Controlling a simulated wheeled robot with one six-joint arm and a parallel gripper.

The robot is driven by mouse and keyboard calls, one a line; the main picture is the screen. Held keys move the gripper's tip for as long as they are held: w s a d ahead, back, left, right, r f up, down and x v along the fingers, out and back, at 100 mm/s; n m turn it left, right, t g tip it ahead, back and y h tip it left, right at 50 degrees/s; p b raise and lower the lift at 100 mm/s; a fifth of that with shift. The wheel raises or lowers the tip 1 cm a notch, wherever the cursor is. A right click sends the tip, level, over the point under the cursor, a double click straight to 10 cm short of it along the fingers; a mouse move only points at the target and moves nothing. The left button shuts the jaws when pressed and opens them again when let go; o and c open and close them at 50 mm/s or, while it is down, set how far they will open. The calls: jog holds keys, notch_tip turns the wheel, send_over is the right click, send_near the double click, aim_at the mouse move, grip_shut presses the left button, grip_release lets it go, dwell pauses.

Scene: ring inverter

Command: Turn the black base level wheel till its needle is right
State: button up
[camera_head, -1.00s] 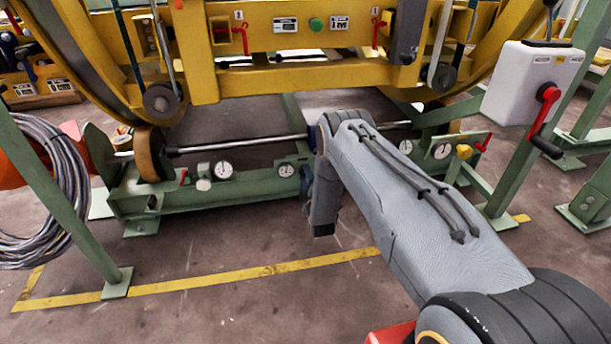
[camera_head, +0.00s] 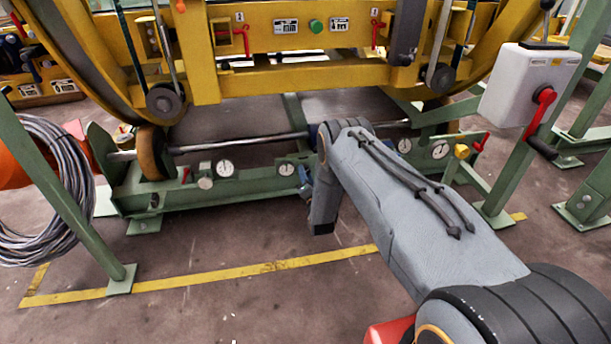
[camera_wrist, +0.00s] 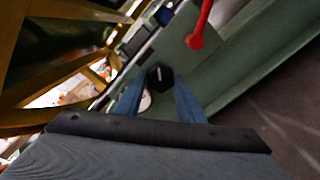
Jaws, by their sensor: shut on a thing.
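In the wrist view the black base level wheel (camera_wrist: 159,77) is a dark knob with a pale mark on its face. The blue fingers of my gripper (camera_wrist: 160,92) stand on either side of it and are shut on it. A white round dial (camera_wrist: 145,102) shows in part beside the wheel, behind a finger; I cannot read its needle. In the head view my arm hides most of my gripper and the wheel. A small white gauge (camera_head: 286,169) sits on the green base rail (camera_head: 250,184), just left of my wrist.
More gauges sit on the rail at left (camera_head: 225,168) and right (camera_head: 440,149). A red lever (camera_wrist: 201,27) stands near the wheel in the wrist view. The yellow ring frame (camera_head: 310,80) rises behind. A white box with a red crank (camera_head: 541,112) is at right. The floor in front is clear.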

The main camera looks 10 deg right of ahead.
jog(key=shift+s+f+n, duration=0.1)
jog(key=shift+n, duration=0.7)
jog(key=o, duration=1.1)
jog(key=s+p, duration=0.3)
jog(key=s, duration=0.4)
jog(key=shift+s, duration=0.35)
